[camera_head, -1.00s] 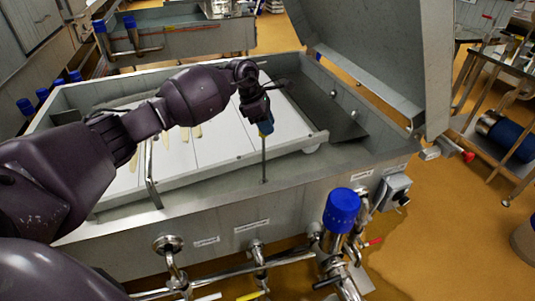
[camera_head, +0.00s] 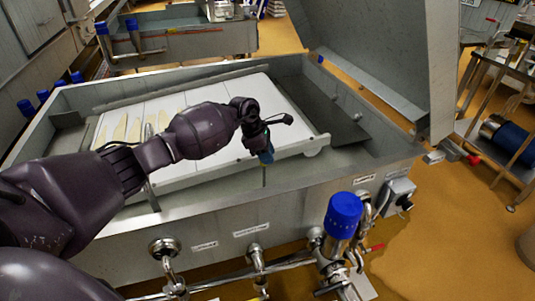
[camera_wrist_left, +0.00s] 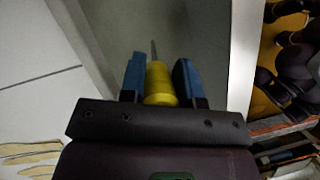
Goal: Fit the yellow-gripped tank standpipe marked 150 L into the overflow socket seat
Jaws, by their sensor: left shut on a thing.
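My left gripper (camera_head: 264,156) is shut on the standpipe's yellow grip (camera_wrist_left: 160,84), which sits between its two blue fingers in the left wrist view. The thin standpipe rod (camera_head: 264,176) points down from the fingers in the head view. It stands roughly upright over the grey strip inside the tank (camera_head: 200,220), between the white tray and the front wall. Only a short length of rod shows below the fingers. The overflow socket seat cannot be made out, nor whether the rod's lower end is in it. The 150 L mark is not readable. My right gripper is not in view.
A white tray (camera_head: 290,122) with pale strips lies in the tank behind the gripper. The tank's raised lid (camera_head: 375,50) stands at the right. A blue-capped valve (camera_head: 343,212) and pipes run along the tank's front.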

